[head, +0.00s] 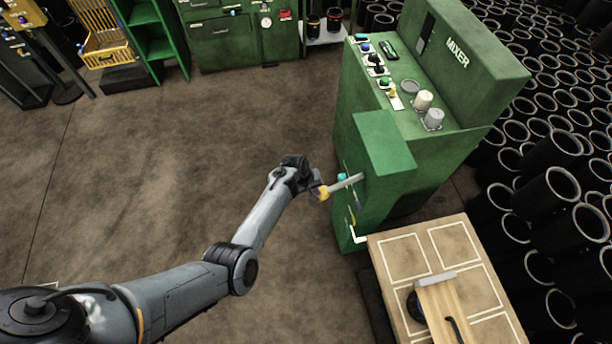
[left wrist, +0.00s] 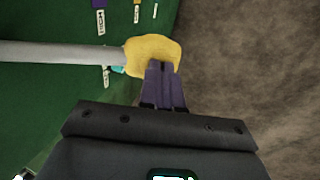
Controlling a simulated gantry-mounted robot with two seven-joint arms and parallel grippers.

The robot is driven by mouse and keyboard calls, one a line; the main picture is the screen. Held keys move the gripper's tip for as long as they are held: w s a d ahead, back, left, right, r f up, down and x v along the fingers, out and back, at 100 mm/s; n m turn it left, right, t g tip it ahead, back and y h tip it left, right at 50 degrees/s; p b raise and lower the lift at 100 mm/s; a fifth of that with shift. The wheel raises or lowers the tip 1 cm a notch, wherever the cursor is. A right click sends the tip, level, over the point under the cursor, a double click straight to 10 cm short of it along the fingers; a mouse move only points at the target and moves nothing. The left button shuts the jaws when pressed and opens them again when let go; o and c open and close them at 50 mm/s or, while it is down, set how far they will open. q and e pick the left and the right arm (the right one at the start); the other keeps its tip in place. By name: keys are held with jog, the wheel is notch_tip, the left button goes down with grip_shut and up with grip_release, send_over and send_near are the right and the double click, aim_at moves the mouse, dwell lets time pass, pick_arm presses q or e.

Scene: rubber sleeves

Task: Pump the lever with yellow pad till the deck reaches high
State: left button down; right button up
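The lever (head: 347,185) is a pale grey bar sticking out leftward from the side of the green mixer cabinet, with a yellow pad (head: 323,192) at its free end. In the left wrist view the lever (left wrist: 60,53) crosses from the left and the yellow pad (left wrist: 151,54) is at its tip. My left gripper (head: 316,190) is at the pad. Its purple fingers (left wrist: 162,84) are together and their tips overlap the pad's lower edge, seemingly touching it. A wooden-topped deck (head: 404,258) with white outlined squares stands beside the cabinet. My right gripper is out of view.
The cabinet (head: 440,80) carries buttons and cups on its ledge. A label reading HIGH (left wrist: 101,21) is on its green panel. Stacked black sleeves (head: 560,190) fill the right side.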

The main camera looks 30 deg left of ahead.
pick_arm(q)
jog(key=s+a+f+p+v, duration=0.1)
jog(key=p+v, duration=0.6)
jog(key=v, duration=0.6)
jog(key=shift+s+a+r, duration=0.4)
jog(key=shift+s+a, duration=0.05)
jog(key=shift+a, duration=0.05)
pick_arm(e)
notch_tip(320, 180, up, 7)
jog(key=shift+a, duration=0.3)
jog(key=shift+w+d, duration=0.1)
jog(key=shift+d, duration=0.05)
